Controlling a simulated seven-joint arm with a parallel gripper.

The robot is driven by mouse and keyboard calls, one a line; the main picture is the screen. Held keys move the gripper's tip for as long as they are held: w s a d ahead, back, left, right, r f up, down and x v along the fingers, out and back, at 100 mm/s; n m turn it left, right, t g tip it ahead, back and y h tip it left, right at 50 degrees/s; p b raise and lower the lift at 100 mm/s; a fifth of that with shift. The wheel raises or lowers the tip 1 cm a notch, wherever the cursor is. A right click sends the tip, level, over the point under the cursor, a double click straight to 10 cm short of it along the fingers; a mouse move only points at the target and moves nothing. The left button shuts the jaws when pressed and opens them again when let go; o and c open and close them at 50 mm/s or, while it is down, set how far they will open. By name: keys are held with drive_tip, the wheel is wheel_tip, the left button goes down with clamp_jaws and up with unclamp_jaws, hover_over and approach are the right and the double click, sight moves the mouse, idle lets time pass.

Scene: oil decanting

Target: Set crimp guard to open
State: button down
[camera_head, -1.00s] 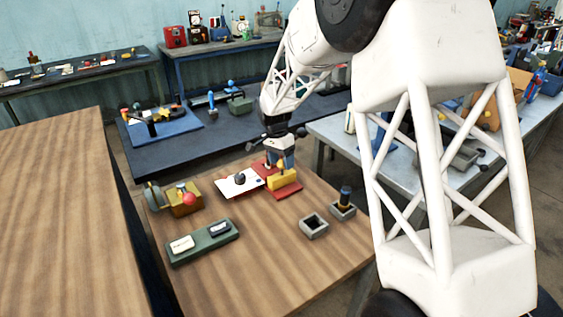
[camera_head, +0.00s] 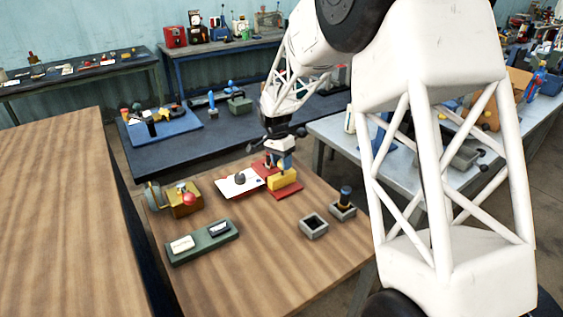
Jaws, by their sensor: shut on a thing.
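A red device with a yellow block (camera_head: 282,181) stands on the wooden table, at the far right of its top. It may be the crimp tool; its guard is too small to make out for certain. My gripper (camera_head: 281,164) is right over this device, pointing down, shut on a small part at its top. The fingers and the arm hide most of that part, so I cannot tell the guard's position. A white plate with a dark round knob (camera_head: 240,179) lies beside the device on its left.
A brass-coloured box with a red ball (camera_head: 187,198) stands on the left of the table. A green tray (camera_head: 203,243) holds a white and a dark block. Two grey square sockets (camera_head: 314,226) are at right, one with a dark peg (camera_head: 346,197). The front is clear.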

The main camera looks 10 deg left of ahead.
drive_tip(key=shift+s+d, duration=1.5)
drive_tip(key=shift+d, duration=0.05)
drive_tip(key=c, duration=0.7)
unclamp_jaws()
drive_tip(key=shift+w+a+r, duration=0.15)
drive_tip(key=shift+a+r, duration=0.05)
drive_tip(key=shift+r, duration=1.1)
drive_tip(key=shift+w+a+r, duration=0.1)
drive_tip(key=shift+a+r, duration=0.1)
drive_tip(key=shift+r, duration=1.05)
drive_tip(key=shift+w+a+r, duration=0.15)
drive_tip(key=shift+a+r, duration=0.05)
drive_tip(key=shift+r, duration=1.1)
